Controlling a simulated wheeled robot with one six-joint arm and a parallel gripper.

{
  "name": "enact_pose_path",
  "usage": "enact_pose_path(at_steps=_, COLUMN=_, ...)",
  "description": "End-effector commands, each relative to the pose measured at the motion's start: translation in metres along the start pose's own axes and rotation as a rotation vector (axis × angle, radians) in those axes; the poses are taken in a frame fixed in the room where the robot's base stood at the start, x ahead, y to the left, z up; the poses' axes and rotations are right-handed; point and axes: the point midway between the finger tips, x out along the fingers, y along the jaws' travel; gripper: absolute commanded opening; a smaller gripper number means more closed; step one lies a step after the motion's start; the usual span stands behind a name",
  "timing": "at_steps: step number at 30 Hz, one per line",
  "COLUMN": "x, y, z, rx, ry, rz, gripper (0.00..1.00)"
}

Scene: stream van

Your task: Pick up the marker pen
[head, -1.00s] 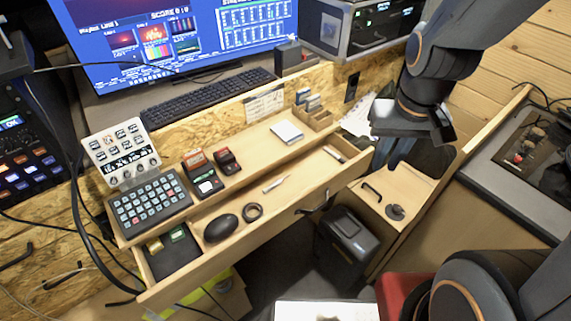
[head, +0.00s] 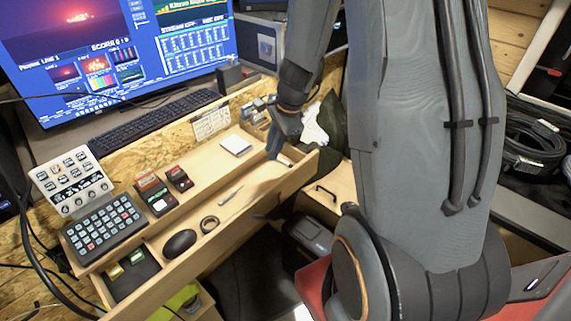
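An open wooden drawer (head: 225,232) holds small items. At its right end, a short piece with a pale end (head: 285,160) shows just beside my gripper (head: 276,150); it looks like the dark marker pen, mostly hidden now. A slim whitish pen-like object (head: 230,195) lies in the middle of the drawer. My gripper points down at the drawer's right end, its blue-grey finger close to the dark pen. Whether it touches the pen, and how far the fingers are apart, cannot be made out.
A black mouse (head: 179,243) and a tape roll (head: 209,224) lie in the drawer. The desk shelf behind holds a white notepad (head: 236,145), a keypad (head: 104,227) and small red-topped boxes (head: 155,193). The drawer's front wall stands close below my gripper.

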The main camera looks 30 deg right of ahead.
Motion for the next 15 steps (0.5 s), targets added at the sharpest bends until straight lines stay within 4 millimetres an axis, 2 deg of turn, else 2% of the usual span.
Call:
enact_pose_path(at_steps=1, x=0.014, y=-0.009, z=-0.02, rx=0.172, ry=-0.007, rz=-0.015, gripper=0.17)
enact_pose_path(at_steps=6, x=0.047, y=-0.035, z=-0.077, rx=0.69, ry=-0.029, rz=-0.08, gripper=0.17)
enact_pose_path(at_steps=10, x=0.063, y=-0.043, z=-0.107, rx=0.939, ry=-0.043, rz=-0.111, gripper=0.17)
enact_pose_path(at_steps=15, x=0.075, y=-0.046, z=-0.123, rx=1.069, ry=-0.05, rz=-0.128, gripper=0.17)
